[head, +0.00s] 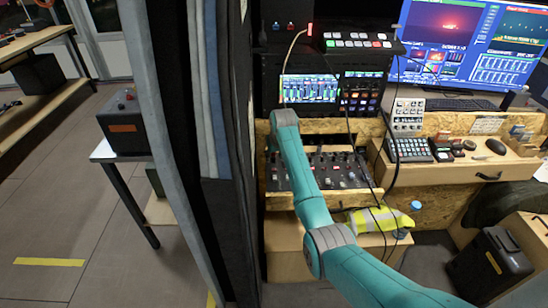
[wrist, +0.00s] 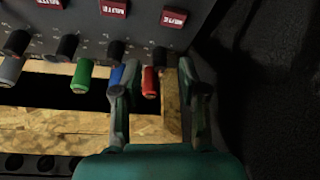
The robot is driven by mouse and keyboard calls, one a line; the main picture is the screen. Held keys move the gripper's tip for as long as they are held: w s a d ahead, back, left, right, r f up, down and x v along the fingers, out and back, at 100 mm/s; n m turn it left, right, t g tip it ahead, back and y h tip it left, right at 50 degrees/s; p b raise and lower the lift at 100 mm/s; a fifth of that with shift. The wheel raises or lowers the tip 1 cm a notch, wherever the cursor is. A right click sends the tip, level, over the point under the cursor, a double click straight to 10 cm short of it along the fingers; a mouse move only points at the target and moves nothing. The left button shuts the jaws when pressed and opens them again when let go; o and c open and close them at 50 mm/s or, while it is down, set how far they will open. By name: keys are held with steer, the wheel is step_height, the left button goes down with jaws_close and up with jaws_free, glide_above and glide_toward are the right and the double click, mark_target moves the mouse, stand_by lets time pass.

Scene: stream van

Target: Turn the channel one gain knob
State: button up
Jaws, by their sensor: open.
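The mixer panel (head: 335,172) is a black slab with rows of small knobs and buttons on the wooden desk, partly hidden by my arm in the head view. In the wrist view, a row of knobs runs along the edge of the panel (wrist: 145,35): a grey-capped one (wrist: 12,68), a green-capped one (wrist: 81,76), a blue-capped one (wrist: 115,75) and a red-capped one (wrist: 150,82). My gripper (wrist: 156,70) is open, its fingers on either side of the red-capped knob. The left finger overlaps the blue-capped knob. Contact and the channel one label cannot be made out.
Red mute buttons (wrist: 174,17) sit beside the knob row. Wooden strips and a dark gap lie below the panel edge. Cables hang over the mixer's right side. A dark curtain (head: 218,120) stands close on the left.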

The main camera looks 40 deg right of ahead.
steer(key=shift+w+d+f, duration=0.1)
steer(key=shift+w+f, duration=0.2)
steer(key=shift+f, duration=0.35)
jaws_close()
steer(key=shift+n+y, duration=0.3)
steer(key=shift+n, duration=0.6)
